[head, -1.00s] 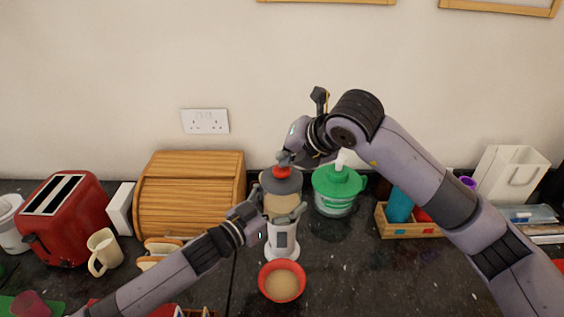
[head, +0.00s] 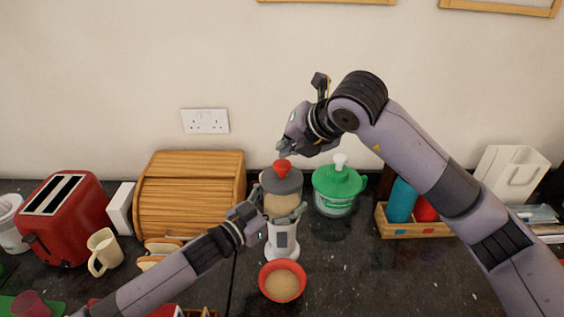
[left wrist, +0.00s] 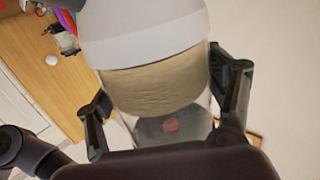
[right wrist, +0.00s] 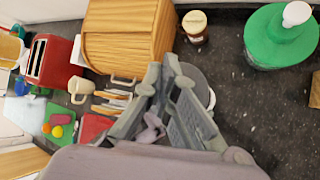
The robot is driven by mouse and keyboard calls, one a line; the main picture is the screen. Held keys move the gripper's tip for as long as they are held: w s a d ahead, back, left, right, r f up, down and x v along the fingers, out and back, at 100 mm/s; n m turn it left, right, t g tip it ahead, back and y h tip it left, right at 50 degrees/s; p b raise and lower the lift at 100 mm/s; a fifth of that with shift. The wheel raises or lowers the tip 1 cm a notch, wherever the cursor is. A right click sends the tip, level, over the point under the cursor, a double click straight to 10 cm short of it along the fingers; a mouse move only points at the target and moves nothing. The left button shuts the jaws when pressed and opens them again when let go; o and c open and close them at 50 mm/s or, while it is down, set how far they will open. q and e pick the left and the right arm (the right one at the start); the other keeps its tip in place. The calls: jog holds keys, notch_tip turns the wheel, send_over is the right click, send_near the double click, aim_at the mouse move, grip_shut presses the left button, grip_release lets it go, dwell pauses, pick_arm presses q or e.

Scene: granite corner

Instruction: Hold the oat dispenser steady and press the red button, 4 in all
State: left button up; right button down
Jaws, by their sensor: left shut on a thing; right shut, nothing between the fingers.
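The oat dispenser (head: 283,240) stands upright on the dark counter, with a grey lid, a clear oat-filled body and a white base. Its red button (head: 282,168) is on top. My left gripper (head: 282,218) is shut around the dispenser's clear body; the left wrist view shows the oats (left wrist: 155,85) between its fingers. My right gripper (head: 284,152) is shut and empty, just above the red button, with a small gap appearing between them. In the right wrist view its fingers hide the button. A red bowl (head: 264,287) holding oats sits in front of the base.
A green-lidded container (head: 336,190) with a white pump stands close right of the dispenser. A wooden bread bin (head: 190,195), cream mug (head: 103,252) and red toaster (head: 68,220) stand left. A wooden caddy (head: 412,230) stands right. Front-right counter is clear.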

aim_at(286, 162)
jog(key=shift+r, duration=2.6)
pick_arm(q)
jog(key=o, duration=1.9)
jog(key=shift+o, duration=0.2)
